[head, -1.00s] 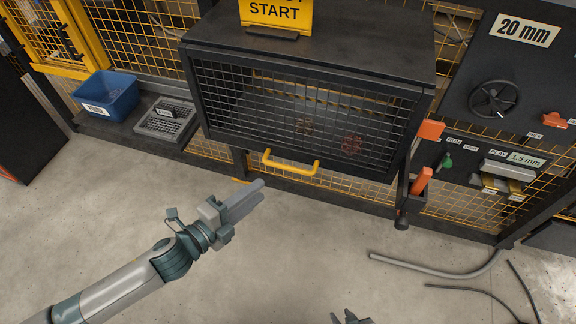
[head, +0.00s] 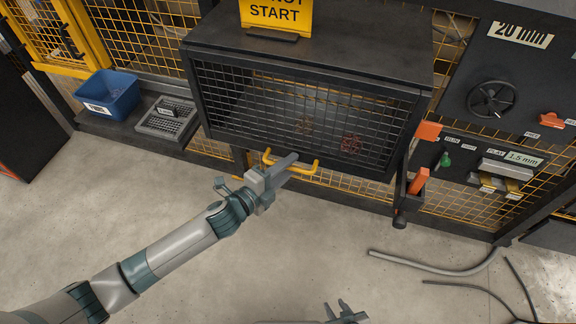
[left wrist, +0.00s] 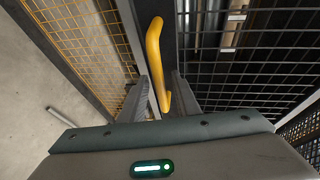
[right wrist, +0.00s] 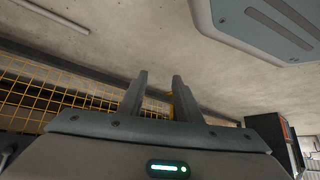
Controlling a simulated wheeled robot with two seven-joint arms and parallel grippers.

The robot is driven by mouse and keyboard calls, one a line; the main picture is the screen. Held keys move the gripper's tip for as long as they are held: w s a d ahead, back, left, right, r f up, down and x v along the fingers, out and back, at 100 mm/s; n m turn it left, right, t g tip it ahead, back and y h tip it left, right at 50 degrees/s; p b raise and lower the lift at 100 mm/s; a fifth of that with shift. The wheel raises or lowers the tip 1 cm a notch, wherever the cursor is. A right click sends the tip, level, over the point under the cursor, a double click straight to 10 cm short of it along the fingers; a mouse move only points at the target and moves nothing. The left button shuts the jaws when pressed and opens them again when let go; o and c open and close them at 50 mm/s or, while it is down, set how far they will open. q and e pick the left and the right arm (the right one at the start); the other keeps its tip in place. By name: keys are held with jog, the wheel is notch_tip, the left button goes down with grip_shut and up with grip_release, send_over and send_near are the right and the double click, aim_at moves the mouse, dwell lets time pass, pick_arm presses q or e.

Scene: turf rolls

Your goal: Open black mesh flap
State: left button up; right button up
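The black mesh flap (head: 270,100) hangs closed on the front of a dark cabinet, with a yellow bar handle (head: 306,168) along its lower edge. My left gripper (head: 287,162) is at the handle, over its left part in the head view. In the left wrist view the handle (left wrist: 154,45) runs between the two spread fingers (left wrist: 162,92); contact cannot be told. My right gripper (head: 346,308) is low at the front of the head view, away from the flap. The right wrist view shows its fingers (right wrist: 160,95) apart with nothing held.
A yellow sign (head: 276,14) stands on the cabinet top. A blue bin (head: 108,96) and a grey tray (head: 168,118) are at left. An orange handle (head: 418,181) sits right of the flap. Hoses (head: 430,268) lie on the otherwise clear floor.

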pick_arm(q)
grip_shut()
